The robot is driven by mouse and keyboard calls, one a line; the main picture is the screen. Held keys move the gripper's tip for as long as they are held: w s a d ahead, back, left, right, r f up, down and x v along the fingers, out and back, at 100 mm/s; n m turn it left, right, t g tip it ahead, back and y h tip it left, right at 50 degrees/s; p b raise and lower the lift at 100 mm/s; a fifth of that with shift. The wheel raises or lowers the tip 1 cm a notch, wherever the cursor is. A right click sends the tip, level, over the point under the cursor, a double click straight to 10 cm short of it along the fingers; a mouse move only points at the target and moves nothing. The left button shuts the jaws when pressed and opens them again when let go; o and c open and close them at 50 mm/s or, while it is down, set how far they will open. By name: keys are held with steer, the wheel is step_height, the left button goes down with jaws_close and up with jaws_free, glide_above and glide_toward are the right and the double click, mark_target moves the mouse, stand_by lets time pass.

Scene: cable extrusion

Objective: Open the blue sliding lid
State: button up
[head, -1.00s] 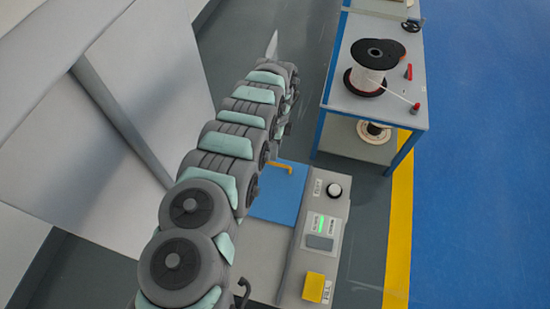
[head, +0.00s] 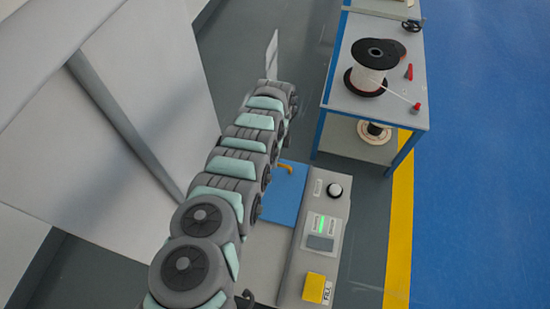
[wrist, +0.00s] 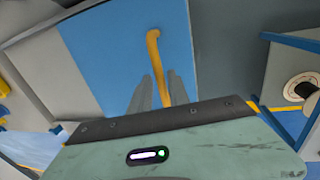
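The blue sliding lid (head: 284,200) is a flat panel on top of the grey machine. My arm covers its left part in the head view. The lid fills the upper middle of the wrist view (wrist: 100,50). A bent yellow handle (wrist: 154,50) stands on the lid and also shows in the head view (head: 286,168). My gripper (wrist: 159,74) has its two grey fingers apart, one on each side of the handle's near part. I see no clear contact between fingers and handle. In the head view my gripper is hidden by my arm.
The machine's control panel (head: 320,240) has a round white-topped knob (head: 334,190), a green-lit display and a yellow block (head: 314,288). A blue-framed table (head: 350,110) with a cable spool (head: 374,62) stands beyond. Grey floor lies between the machine and the table.

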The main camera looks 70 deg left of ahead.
jaws_close()
stand_by(1.1)
